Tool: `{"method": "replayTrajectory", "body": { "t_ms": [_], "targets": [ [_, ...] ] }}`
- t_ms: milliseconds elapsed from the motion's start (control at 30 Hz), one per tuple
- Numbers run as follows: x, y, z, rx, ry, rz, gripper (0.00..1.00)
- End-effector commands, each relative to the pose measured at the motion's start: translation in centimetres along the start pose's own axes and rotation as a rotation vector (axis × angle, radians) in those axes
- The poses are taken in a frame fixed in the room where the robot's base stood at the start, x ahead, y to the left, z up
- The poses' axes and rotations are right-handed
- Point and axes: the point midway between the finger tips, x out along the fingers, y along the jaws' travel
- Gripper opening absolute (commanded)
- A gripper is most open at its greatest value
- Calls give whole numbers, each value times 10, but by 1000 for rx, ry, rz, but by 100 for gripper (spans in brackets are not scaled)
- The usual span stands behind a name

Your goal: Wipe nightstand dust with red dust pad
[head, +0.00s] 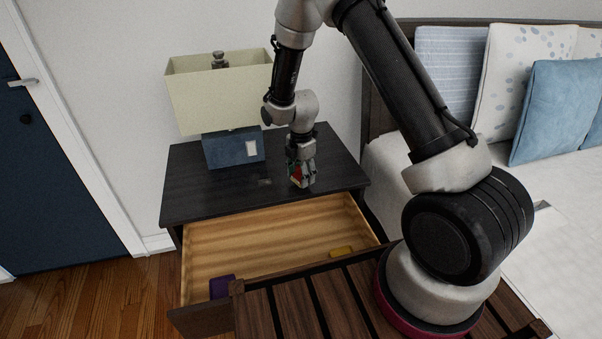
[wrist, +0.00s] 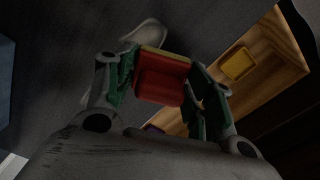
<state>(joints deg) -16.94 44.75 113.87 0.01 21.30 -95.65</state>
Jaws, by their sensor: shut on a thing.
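The dark nightstand (head: 200,195) stands against the wall with its drawer (head: 270,246) pulled open. My gripper (head: 301,176) points down close over the right part of its top. In the wrist view my gripper (wrist: 160,85) is shut on the red pad (wrist: 162,80), which has a yellowish edge and sits between the two fingers. In the head view only a small bit of the red pad (head: 296,174) shows between the fingers. I cannot tell whether the pad touches the top. A faint greyish patch (head: 265,182), perhaps dust, lies left of the gripper.
A lamp (head: 222,97) with a blue base stands at the back left of the top. In the open drawer lie a yellow item (head: 341,252) and a purple item (head: 222,286). The bed (head: 560,215) is close on the right. The front left of the top is clear.

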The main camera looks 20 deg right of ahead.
Motion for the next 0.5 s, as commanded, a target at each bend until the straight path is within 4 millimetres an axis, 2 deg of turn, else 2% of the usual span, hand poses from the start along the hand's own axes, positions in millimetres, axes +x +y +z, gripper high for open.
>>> {"method": "replayTrajectory", "body": {
  "t_ms": [500],
  "targets": [
    [10,0,0,0,0,0,34]
  ]
}}
